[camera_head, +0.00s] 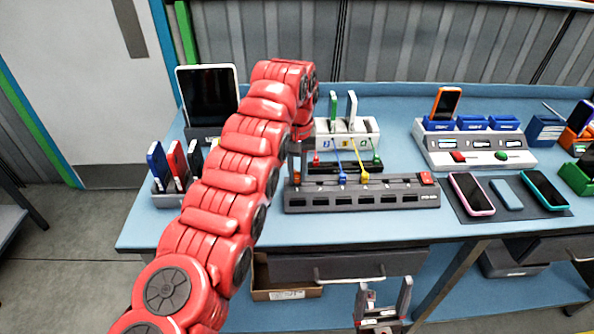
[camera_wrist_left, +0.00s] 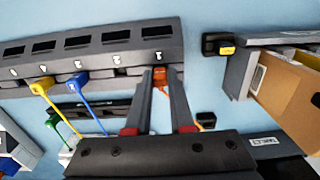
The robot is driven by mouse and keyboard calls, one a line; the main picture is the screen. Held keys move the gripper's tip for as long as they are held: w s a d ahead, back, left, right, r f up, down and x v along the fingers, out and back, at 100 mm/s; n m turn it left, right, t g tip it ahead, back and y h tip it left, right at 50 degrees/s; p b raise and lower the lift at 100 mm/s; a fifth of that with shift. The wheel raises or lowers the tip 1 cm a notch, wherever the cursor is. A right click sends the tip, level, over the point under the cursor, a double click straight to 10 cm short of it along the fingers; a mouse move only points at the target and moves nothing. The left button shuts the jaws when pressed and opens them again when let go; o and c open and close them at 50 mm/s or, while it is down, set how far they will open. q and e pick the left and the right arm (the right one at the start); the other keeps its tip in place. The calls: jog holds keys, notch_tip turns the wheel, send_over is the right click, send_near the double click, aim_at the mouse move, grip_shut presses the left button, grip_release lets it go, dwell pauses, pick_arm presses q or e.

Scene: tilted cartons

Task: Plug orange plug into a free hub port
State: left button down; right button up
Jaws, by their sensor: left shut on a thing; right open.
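The grey hub (camera_head: 360,197) lies on the blue table; it also shows in the left wrist view (camera_wrist_left: 100,62). A blue plug (camera_wrist_left: 75,80) and a yellow plug (camera_wrist_left: 42,86) sit along its back edge. My left gripper (camera_wrist_left: 160,80) is shut on the orange plug (camera_wrist_left: 160,74), at the hub edge by the port marked 1. I cannot tell whether the plug is in the port. In the head view, my left gripper (camera_head: 297,160) is at the hub's left end. My right gripper (camera_head: 384,295) is open and empty, low before the drawer.
A white stand (camera_head: 347,140) is behind the hub. Phones (camera_head: 472,193) lie on a dark mat to the right. A grey dock (camera_head: 470,150) with blue holders stands at the back right. Upright devices (camera_head: 157,165) and a tablet (camera_head: 208,95) stand to the left.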

pick_arm(q)
jog(key=shift+f+b, duration=0.35)
jog(key=shift+f, duration=0.15)
dwell(0.6)
jog(key=shift+c, duration=1.5)
grip_release()
jog(key=shift+r, duration=0.15)
notch_tip(320, 180, up, 5)
jog(key=p, duration=0.4)
jog(key=shift+r+p, duration=0.9)
jog(key=shift+p, duration=0.2)
